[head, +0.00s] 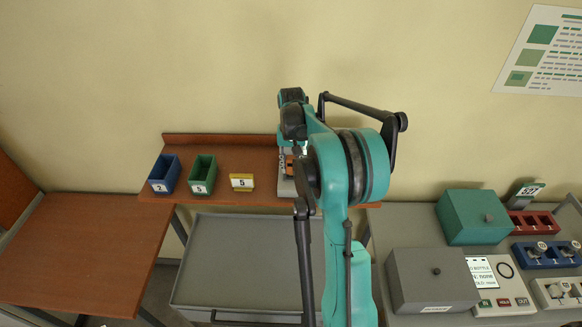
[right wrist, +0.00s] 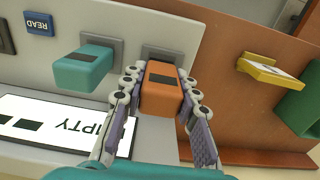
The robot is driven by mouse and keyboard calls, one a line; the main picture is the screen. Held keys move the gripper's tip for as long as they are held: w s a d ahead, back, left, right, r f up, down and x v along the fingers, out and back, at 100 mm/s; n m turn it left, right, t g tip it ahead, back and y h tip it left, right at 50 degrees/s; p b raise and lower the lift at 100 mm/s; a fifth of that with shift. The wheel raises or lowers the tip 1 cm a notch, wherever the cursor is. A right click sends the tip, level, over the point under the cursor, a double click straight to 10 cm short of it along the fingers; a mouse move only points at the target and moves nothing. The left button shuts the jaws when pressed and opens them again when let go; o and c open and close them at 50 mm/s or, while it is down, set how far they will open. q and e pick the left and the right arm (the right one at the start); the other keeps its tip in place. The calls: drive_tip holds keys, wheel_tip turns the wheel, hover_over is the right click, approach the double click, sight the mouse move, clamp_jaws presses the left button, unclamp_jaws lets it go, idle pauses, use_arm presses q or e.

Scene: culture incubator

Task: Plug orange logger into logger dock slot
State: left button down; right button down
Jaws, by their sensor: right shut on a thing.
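The orange logger (right wrist: 161,97) is between the two fingers of my right gripper (right wrist: 162,92), which is shut on it, in the right wrist view. Its far end is close in front of a dark grey slot plate (right wrist: 188,34) on the light grey logger dock (right wrist: 122,14). I cannot tell whether the end is in the slot. A teal logger (right wrist: 82,68) sits in the slot to the left. In the head view my arm hides most of the dock, and a bit of orange (head: 289,166) shows beside it. My left gripper is not in view.
The dock's screen (right wrist: 60,122) and blue READ button (right wrist: 39,23) are left of the logger. A yellow holder (right wrist: 270,72) and green bin (right wrist: 304,100) are to the right. On the shelf stand blue (head: 164,173) and green (head: 201,175) bins. Grey and teal boxes (head: 474,216) stand right.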

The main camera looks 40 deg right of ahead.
sight(292, 157)
drive_tip(key=shift+r+p, duration=1.15)
drive_tip(key=shift+r, duration=1.15)
